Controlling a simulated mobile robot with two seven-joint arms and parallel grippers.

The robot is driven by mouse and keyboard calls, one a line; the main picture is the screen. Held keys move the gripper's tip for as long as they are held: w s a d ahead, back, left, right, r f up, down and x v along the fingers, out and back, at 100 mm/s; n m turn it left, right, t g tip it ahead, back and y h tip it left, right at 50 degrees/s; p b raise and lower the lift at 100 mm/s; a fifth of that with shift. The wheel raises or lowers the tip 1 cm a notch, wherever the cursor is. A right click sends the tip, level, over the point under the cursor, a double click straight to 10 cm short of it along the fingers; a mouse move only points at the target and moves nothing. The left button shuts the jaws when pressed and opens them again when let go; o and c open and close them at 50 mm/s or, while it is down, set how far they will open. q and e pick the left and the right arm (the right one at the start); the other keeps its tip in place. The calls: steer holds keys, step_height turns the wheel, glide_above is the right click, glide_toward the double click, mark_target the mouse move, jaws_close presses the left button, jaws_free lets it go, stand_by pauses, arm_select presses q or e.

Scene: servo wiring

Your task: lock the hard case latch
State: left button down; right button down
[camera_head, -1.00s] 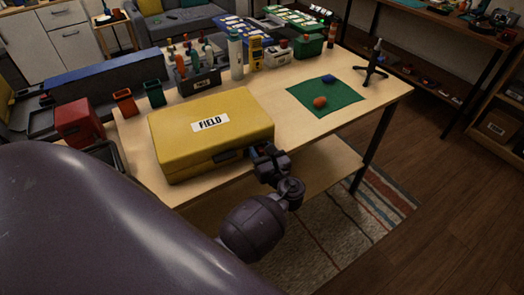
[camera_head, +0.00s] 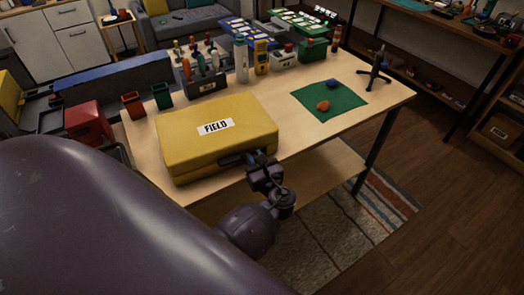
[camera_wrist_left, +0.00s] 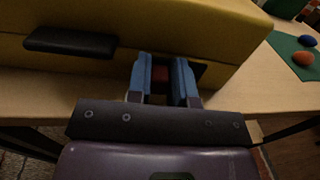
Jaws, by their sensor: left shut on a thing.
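The yellow hard case (camera_head: 222,146) lies closed on the table with a white FIELD label (camera_head: 215,128) on its lid. Its front shows a dark handle (camera_wrist_left: 70,42) in the left wrist view. My left gripper (camera_head: 256,158) is at the case's front face, right of the handle. In the left wrist view its two blue fingers (camera_wrist_left: 164,78) are on either side of a small red latch (camera_wrist_left: 187,74), shut on it. The fingers hide part of the latch. My right gripper is not in view.
A green mat (camera_head: 346,112) there holds an orange and a blue item. Bins, tools and a bottle (camera_head: 241,60) stand behind the case.

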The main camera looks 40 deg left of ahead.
arm_select(q)
steer(key=c, duration=1)
jaws_free()
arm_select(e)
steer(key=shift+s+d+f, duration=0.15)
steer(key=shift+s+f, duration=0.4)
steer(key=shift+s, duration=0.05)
arm_select(q)
steer(key=shift+s, duration=0.1)
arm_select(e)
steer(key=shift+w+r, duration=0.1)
arm_select(q)
steer(key=shift+s+d, duration=0.1)
steer(key=shift+d, duration=0.15)
steer(key=v, duration=1)
steer(key=shift+b, duration=0.4)
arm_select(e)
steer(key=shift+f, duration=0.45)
arm_select(q)
steer(key=shift+d, duration=0.1)
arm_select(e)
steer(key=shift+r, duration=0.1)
